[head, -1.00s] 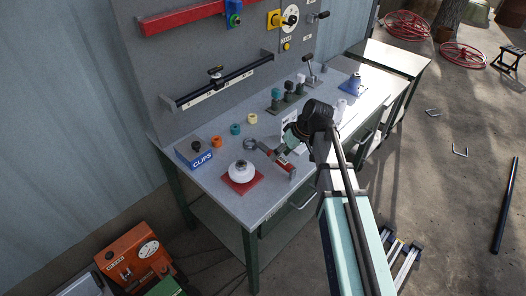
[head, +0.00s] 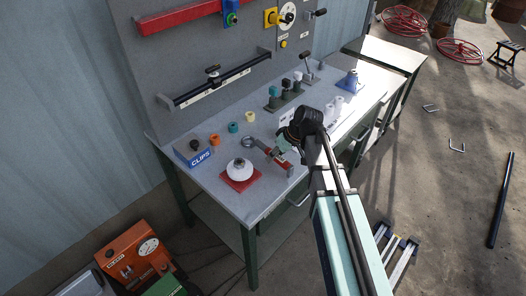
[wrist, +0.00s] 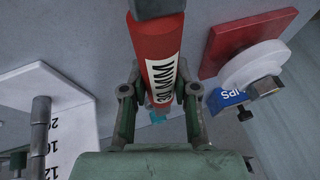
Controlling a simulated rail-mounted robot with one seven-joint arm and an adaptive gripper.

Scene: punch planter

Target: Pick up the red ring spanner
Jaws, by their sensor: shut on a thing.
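The red ring spanner (head: 284,160) is at the front of the grey bench, its grey ring end (head: 248,141) pointing back-left. In the wrist view its red handle (wrist: 160,60) carries a white "30 MM" label and runs between the two fingers. My gripper (wrist: 160,98) is shut on this handle; it also shows in the head view (head: 277,153), coming from the right. A dark grey piece covers the handle's near end at the top of the wrist view. I cannot tell whether the spanner is clear of its support.
A white round knob (head: 239,166) on a red plate (head: 241,182) sits close left of the spanner. A blue CLIPS box (head: 194,153) and several coloured rings lie behind. A white marked plate (wrist: 45,105) is near the gripper. Levers (head: 286,92) stand farther back.

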